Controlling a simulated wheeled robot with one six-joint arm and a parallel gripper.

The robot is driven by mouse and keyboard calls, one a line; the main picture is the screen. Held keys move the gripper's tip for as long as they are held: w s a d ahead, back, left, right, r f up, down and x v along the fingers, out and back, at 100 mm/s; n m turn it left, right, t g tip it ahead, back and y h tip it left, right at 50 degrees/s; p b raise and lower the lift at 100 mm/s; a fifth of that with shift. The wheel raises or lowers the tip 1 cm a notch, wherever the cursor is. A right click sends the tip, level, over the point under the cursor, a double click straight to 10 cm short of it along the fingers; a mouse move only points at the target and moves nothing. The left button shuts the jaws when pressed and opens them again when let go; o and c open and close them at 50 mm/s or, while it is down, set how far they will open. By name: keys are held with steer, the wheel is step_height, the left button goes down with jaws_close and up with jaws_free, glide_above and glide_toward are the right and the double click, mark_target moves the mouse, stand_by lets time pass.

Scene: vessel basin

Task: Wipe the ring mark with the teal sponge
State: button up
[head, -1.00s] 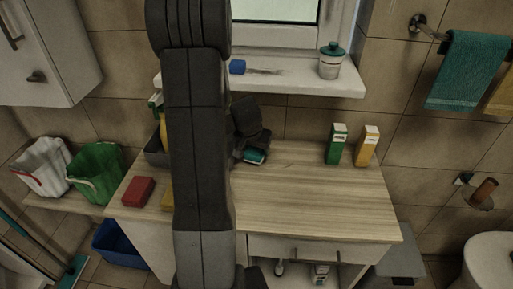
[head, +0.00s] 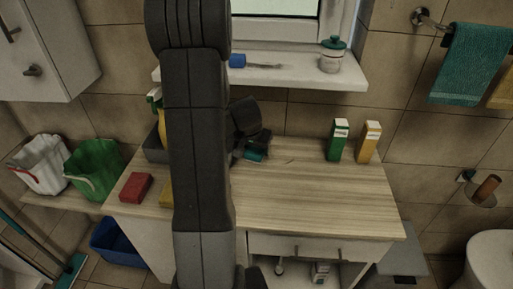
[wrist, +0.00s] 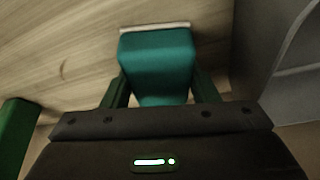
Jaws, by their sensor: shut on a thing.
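The teal sponge (head: 254,156) is between the fingers of my gripper (head: 250,148), at the back of the wooden counter (head: 310,190). In the wrist view the sponge (wrist: 157,65) fills the space between the two fingers of my gripper (wrist: 157,88), with a pale strip along its far edge. The counter's wood grain lies behind it; I cannot tell whether the sponge touches the wood. A faint curved mark (wrist: 63,69) shows on the wood in the wrist view; I cannot tell whether it is the ring mark. My arm hides part of the counter.
A green carton (head: 338,141) and a yellow carton (head: 369,143) stand at the counter's back right. A grey caddy (head: 154,149) is partly behind my arm. A red block (head: 136,187) lies at the left. The counter's front right is clear.

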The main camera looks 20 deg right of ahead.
mark_target(292, 154)
steer(key=shift+s+d+r+p, duration=0.1)
steer(key=shift+s+d+p, duration=0.3)
steer(key=shift+d, duration=0.4)
steer(key=shift+s+d+r+p, duration=0.1)
steer(key=shift+s+d+p, duration=0.25)
steer(key=shift+d, duration=0.4)
steer(key=shift+s+d+f+p, duration=0.1)
steer(key=shift+s+d+p, duration=0.25)
steer(key=shift+d, duration=0.35)
steer(key=shift+s+d+f+p, duration=0.1)
steer(key=shift+s+d+p, duration=0.2)
steer(key=shift+d, duration=0.35)
steer(key=shift+s+d+f+p, duration=0.1)
steer(key=shift+s+d+p, duration=0.1)
steer(key=shift+s+d, duration=0.35)
steer(key=shift+s+d+r+p, duration=0.1)
steer(key=shift+s+d+p, duration=0.1)
steer(key=shift+d+p, duration=0.35)
steer(key=shift+s+d+r+p, duration=0.1)
steer(key=shift+s+d+p, duration=0.2)
steer(key=shift+d, duration=0.45)
steer(key=shift+s+d+f+p, duration=0.1)
steer(key=shift+s+d+p, duration=0.05)
steer(key=shift+d+p, duration=0.35)
steer(key=shift+d+f, duration=0.1)
steer(key=shift+d, duration=0.05)
steer(key=shift+b, duration=0.65)
